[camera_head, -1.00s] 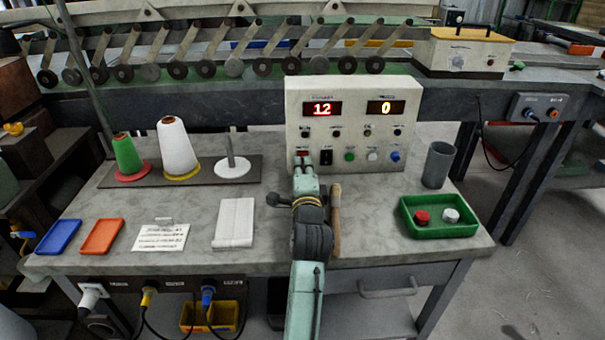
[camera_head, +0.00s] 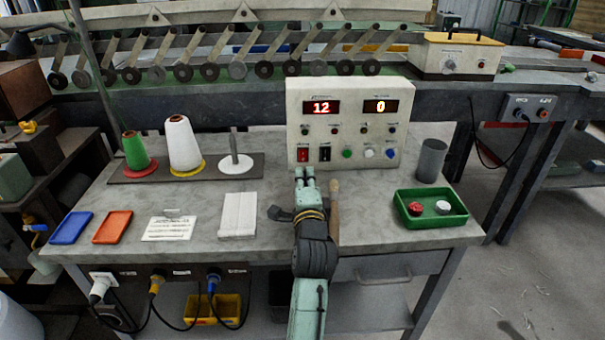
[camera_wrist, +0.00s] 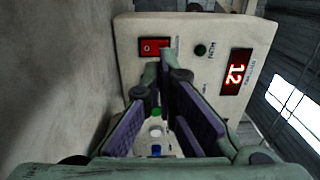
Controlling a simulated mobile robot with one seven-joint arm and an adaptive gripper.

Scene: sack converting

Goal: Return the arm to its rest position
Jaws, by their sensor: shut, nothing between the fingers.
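My arm reaches up from the bottom middle of the head view over the bench. My gripper (camera_head: 304,172) is in front of the control panel (camera_head: 349,97), just below its red switch (camera_head: 303,155). In the wrist view my gripper (camera_wrist: 162,68) has its fingertips together with nothing between them. The red switch (camera_wrist: 154,46) shows just beyond the fingertips, and a small gap to the panel seems to be there. The panel's left display (camera_head: 321,107) reads 12 and its right display (camera_head: 381,106) reads 0.
A wooden-handled tool (camera_head: 334,210) lies close right of my arm. The bench (camera_head: 380,225) also holds thread cones (camera_head: 183,145), a white pad (camera_head: 238,215), blue (camera_head: 71,228) and orange (camera_head: 113,227) trays, a grey cup (camera_head: 431,160), and a green tray (camera_head: 457,219) with two knobs.

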